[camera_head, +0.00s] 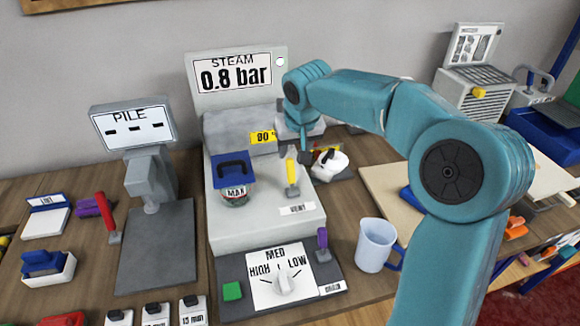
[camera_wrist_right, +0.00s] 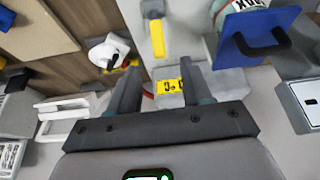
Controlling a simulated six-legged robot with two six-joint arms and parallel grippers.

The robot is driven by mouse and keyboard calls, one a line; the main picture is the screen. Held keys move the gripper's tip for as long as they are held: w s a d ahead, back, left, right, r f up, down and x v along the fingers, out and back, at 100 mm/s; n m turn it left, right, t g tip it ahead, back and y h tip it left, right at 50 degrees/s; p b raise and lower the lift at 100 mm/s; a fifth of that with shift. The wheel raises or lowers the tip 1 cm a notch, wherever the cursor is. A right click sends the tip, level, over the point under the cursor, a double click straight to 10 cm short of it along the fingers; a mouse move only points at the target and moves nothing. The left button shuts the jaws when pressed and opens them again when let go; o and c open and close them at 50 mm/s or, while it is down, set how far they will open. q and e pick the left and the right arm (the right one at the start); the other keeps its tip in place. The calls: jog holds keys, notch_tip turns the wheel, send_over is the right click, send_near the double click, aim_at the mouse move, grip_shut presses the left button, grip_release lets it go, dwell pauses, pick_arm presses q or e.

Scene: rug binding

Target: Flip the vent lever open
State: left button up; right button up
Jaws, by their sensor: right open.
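The vent lever (camera_head: 292,172) has a yellow handle and stands upright on the grey steam unit (camera_head: 260,228), behind a small white label reading VENT (camera_head: 297,208). It also shows in the right wrist view (camera_wrist_right: 158,38), beyond my fingertips. My right gripper (camera_head: 304,152) hangs from the teal arm behind the lever in the head view, small and partly hidden by its own wrist. In the wrist view my right gripper (camera_wrist_right: 160,75) is open, its two dark fingers apart with nothing held between them. My left gripper is not in view.
A jar with a blue handled lid (camera_head: 234,180) stands left of the lever. A yellow tag (camera_head: 263,137) sits behind it. A white rounded object (camera_head: 329,164) lies close on the right. A dial panel (camera_head: 282,278) and a pale mug (camera_head: 375,245) stand in front.

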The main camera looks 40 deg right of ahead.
aim_at(291, 167)
jog(key=x, duration=0.4)
jog(key=p+x, duration=0.1)
jog(key=x, duration=0.7)
jog(key=shift+w+d+f, duration=0.1)
jog(key=shift+w+d, duration=0.05)
jog(key=shift+d, duration=0.25)
jog(key=shift+s+a+r, duration=0.25)
jog(key=shift+a, duration=0.05)
jog(key=shift+w+d+f, duration=0.1)
jog(key=shift+f, duration=0.05)
grip_shut()
